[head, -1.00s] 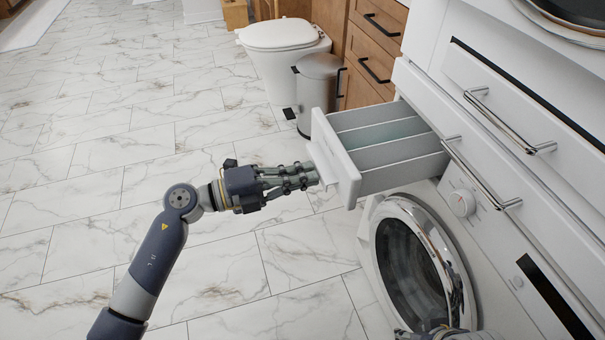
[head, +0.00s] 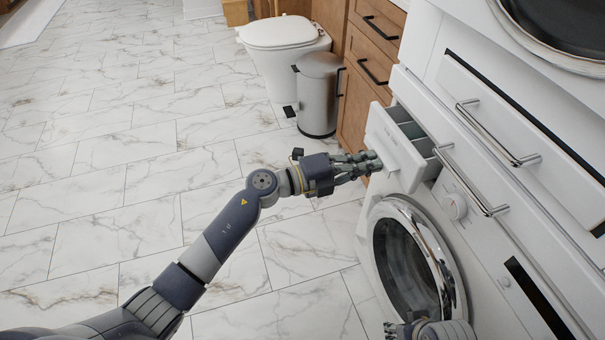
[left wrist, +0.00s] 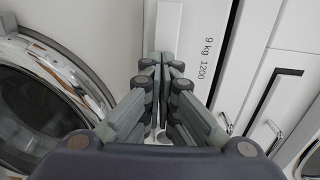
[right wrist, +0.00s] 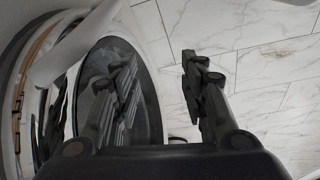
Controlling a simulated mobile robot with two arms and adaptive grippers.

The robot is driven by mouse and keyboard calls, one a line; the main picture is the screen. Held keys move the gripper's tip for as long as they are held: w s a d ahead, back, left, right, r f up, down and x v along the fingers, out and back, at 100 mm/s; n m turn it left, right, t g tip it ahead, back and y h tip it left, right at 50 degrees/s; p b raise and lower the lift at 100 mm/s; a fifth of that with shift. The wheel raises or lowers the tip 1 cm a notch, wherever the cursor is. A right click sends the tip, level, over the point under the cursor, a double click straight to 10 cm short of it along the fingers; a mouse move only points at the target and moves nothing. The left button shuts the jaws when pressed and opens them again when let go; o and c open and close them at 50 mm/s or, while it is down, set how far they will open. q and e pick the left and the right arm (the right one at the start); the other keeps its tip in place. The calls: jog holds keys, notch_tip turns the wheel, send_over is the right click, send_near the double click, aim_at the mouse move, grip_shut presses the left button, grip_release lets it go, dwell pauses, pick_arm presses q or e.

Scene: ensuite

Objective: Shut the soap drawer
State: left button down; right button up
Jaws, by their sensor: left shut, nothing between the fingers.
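The soap drawer (head: 396,147) is a white-fronted drawer with grey compartments at the upper left of the washing machine. It stands partly out, with a short stretch of its compartments showing. My left gripper (head: 376,163) is shut and empty, with its fingertips at the drawer's white front. In the left wrist view the closed fingers (left wrist: 162,62) point at a white panel marked "9 kg 1200". My right gripper (head: 400,328) is low in front of the washer door. In the right wrist view its fingers (right wrist: 155,75) are spread apart with nothing between them.
The round washer door (head: 412,262) is below the drawer. Metal bar handles (head: 497,133) stick out on the white front to the right. A steel bin (head: 318,95), wooden drawers (head: 372,50) and a toilet (head: 284,38) stand behind. The marble floor at left is clear.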

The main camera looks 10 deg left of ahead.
aim_at(390, 156)
pick_arm(q)
jog(key=x, duration=0.5)
jog(key=shift+d, duration=0.15)
jog(key=shift+w+d, duration=0.1)
jog(key=shift+d, duration=0.05)
jog(key=shift+r, duration=0.15)
pick_arm(e)
jog(key=shift+s+a+r, duration=0.1)
jog(key=shift+r, duration=0.3)
